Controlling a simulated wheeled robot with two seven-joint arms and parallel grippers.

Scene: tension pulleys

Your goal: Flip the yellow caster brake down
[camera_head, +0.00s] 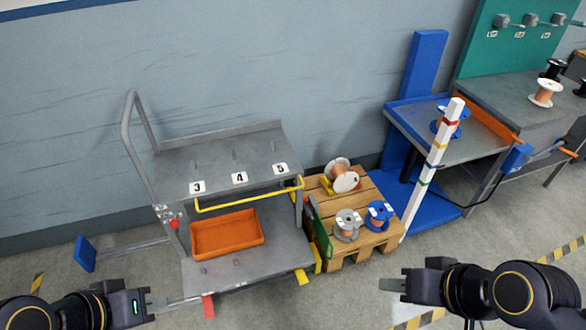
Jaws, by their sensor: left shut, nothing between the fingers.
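The grey cart (225,175) stands against the wall. A small yellow pedal (302,277), which looks like the yellow caster brake, sticks out low at its front right corner. Its exact tilt is too small to tell. A red pedal (208,306) sits at the front left corner. My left gripper (150,297) is shut and empty, left of the red pedal and well apart from the yellow one. My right gripper (383,285) is to the right of the yellow pedal, apart from it, pointing left. Whether its fingers are closed is unclear.
An orange bin (228,234) lies on the cart's lower shelf, below a yellow bar (250,195). A wooden pallet (365,240) with spools stands right of the cart. A striped white post (432,165) rises beside it.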

